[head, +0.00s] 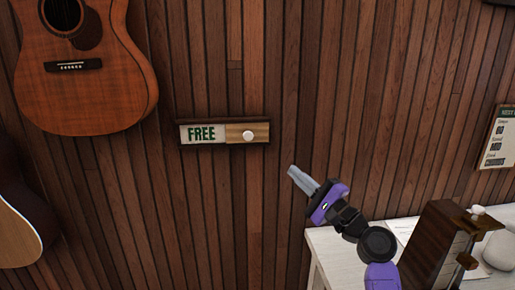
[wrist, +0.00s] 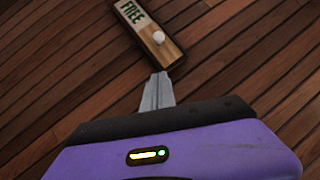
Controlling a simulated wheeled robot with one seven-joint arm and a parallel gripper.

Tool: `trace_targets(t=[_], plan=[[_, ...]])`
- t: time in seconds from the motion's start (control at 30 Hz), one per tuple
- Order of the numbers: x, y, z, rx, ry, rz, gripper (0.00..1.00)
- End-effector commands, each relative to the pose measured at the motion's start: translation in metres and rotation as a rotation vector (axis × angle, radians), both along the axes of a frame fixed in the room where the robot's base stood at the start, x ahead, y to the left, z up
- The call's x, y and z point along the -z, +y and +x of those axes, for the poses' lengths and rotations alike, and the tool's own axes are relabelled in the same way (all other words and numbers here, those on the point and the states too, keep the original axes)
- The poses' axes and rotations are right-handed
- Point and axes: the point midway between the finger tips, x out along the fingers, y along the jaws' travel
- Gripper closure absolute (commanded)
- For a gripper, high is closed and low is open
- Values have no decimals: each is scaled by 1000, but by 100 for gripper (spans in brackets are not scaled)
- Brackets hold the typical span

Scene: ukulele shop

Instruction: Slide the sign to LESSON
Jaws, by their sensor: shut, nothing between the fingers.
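The sliding sign (head: 223,133) is mounted on the wood-plank wall. Its left part shows the word FREE in green, and a wooden slider (head: 237,134) with a white round knob (head: 249,135) covers its right part. LESSON is not visible. My gripper (head: 292,171) is shut and empty, to the right of and below the sign in the head view. In the wrist view, the shut fingertips (wrist: 160,77) point at the knob end of the sign (wrist: 146,33), with the white knob (wrist: 158,37) just beyond them. Whether they touch the sign's frame is unclear.
A brown guitar (head: 85,95) hangs at upper left, and another guitar (head: 22,225) is at lower left. A white table (head: 330,247) at lower right holds a dark wooden box (head: 432,245). A framed card (head: 497,138) hangs at right. The wall around the sign is clear.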

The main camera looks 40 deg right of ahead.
Motion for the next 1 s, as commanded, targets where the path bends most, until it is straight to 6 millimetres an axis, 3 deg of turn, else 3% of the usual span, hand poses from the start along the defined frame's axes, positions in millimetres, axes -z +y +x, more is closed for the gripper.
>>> trace_targets(t=[0.53,1.0], plan=[[-9,-2,9,-8,-10,5,100],[-37,-5,90,-7,-9,6,100]])
